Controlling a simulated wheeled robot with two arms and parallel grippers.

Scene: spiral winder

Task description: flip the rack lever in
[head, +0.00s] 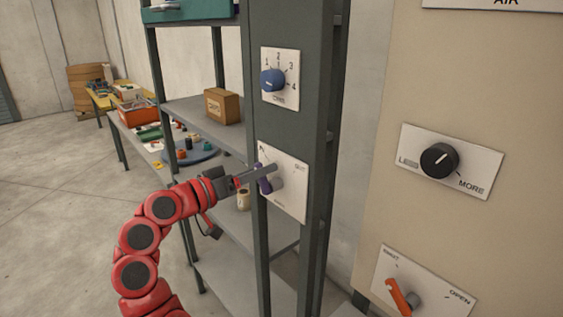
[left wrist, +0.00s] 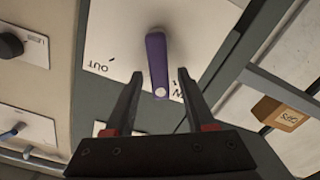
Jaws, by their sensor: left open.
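The purple rack lever (head: 264,186) sits on a white plate (head: 292,201) on the dark rack post. It also shows in the left wrist view (left wrist: 156,60), its white-dotted end close to a partly hidden label. The word OUT is readable, upside down, to the left of the lever there. My left gripper (head: 259,174) is at the lever and partly covers it in the head view. In the left wrist view the gripper (left wrist: 160,76) is open, with one finger on each side of the lever and gaps showing. My right gripper is not in view.
A blue knob (head: 272,80) on a numbered plate is above the lever. A black knob (head: 439,160) and an orange lever (head: 400,296) are on the beige panel to the right. A cardboard box (head: 222,106) stands on the rack shelf. Open floor lies at the left.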

